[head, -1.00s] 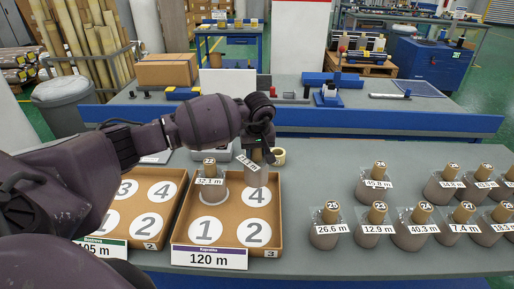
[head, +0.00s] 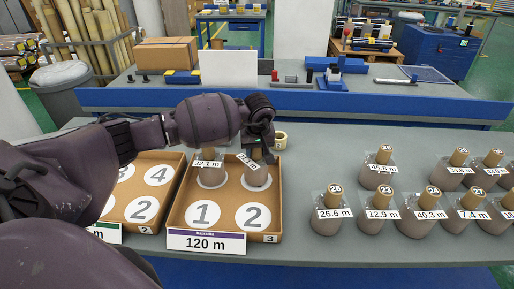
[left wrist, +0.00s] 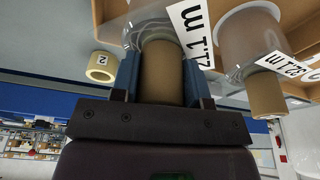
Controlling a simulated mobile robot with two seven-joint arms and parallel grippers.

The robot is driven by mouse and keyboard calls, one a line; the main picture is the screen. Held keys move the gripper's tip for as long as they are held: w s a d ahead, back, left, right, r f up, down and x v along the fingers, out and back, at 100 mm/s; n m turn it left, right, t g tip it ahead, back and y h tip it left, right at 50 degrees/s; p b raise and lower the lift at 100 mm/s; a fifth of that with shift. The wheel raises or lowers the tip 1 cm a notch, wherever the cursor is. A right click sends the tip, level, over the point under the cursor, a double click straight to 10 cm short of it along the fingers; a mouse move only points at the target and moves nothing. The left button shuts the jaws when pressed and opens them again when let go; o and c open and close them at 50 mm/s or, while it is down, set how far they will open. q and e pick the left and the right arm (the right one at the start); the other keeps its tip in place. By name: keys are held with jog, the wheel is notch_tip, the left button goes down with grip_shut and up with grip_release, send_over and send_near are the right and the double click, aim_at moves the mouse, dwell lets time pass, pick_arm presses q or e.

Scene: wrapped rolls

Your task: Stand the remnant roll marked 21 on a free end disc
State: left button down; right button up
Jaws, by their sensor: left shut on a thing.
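My left gripper (head: 258,146) is shut on the brown core of a grey wrapped roll (head: 257,176). The roll is upright over the back right disc of the tray marked 3 (head: 180,215); white disc shows around its base. I cannot tell whether it bears on the disc. Its number is hidden and its tilted tag is hard to read. In the left wrist view the fingers (left wrist: 162,80) flank the core. A roll tagged 32.1 m (head: 210,174) stands on the back left disc. Front discs 1 (head: 204,214) and 2 (head: 253,216) are bare. My right gripper is not in view.
Several tagged rolls (head: 329,222) stand on the right of the grey table. A second tray (head: 124,232) lies left, with bare discs 2 and 4 showing. A yellow ring (head: 281,140) lies behind tray 3. The table between tray 3 and the right rolls is clear.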

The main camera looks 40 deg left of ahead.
pick_arm(q)
jog(key=shift+r, duration=0.1)
dwell(0.5)
jog(key=shift+f, duration=0.25)
jog(key=shift+f, duration=0.15)
jog(key=c, duration=1)
grip_release()
jog(key=o, duration=0.5)
jog(key=shift+c, duration=0.2)
